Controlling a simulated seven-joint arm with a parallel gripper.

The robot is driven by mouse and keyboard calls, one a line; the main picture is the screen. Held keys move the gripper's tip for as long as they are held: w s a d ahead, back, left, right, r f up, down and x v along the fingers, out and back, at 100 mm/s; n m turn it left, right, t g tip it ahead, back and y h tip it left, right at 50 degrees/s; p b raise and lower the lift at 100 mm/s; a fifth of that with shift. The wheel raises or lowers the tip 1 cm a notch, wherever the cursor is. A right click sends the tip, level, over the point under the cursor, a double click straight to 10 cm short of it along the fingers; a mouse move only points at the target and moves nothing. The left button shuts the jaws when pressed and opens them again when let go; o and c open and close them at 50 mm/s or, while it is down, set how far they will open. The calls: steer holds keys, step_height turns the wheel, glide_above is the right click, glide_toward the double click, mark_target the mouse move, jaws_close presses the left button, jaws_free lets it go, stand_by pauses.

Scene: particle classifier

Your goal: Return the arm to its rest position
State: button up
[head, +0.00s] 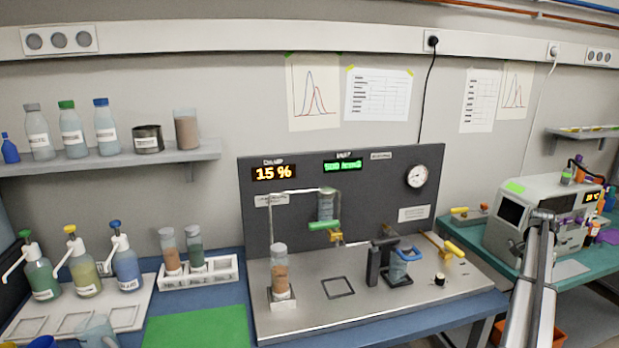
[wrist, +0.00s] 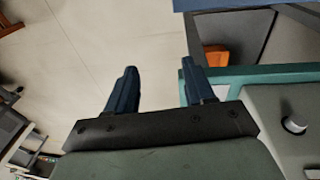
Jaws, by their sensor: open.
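My arm reaches up at the right of the head view, in front of the bench instrument. My gripper shows in the wrist view (wrist: 160,92). Its two dark blue fingers stand apart with nothing between them. Beyond them lie the pale floor (wrist: 100,50) and the edge of a teal bench (wrist: 275,76). In the head view the gripper's fingers cannot be made out.
A white instrument (head: 512,214) stands close to my arm. A green mat (head: 197,328) lies clear. An orange bin (head: 558,338) is below.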

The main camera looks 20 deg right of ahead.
steer(key=s+f+m+g+h, duration=0.1)
steer(key=s+f+m+g, duration=0.2)
steer(key=s+f+m, duration=0.9)
steer(key=s+a+f+n+g+h, duration=0.3)
steer(key=a+f+h, duration=0.15)
steer(key=f, duration=0.35)
steer(key=s+a+f+n+g+h, duration=0.25)
steer(key=a+f, duration=0.25)
steer(key=f, duration=0.4)
steer(key=a+f+n+t, duration=0.1)
steer(key=a+f+n, duration=0.35)
steer(key=a, duration=0.55)
steer(key=a+f+n+t+h, duration=0.1)
steer(key=a+f+n, duration=0.35)
steer(key=a, duration=0.55)
steer(key=a+f+n+t, duration=0.2)
steer(key=a+f+n, duration=0.3)
steer(key=a, duration=0.5)
steer(key=s+a+f+n+y, duration=0.1)
steer(key=s+a+n+y, duration=0.2)
steer(key=a, duration=0.8)
steer(key=s+a+f+n+y, duration=0.1)
steer(key=s+a+n+y, duration=0.2)
steer(key=s+a, duration=0.3)
steer(key=s+a+f+n+g+y, duration=0.1)
steer(key=s+a+n+y, duration=0.3)
steer(key=a, duration=1.3)
steer(key=shift+x, duration=0.8)
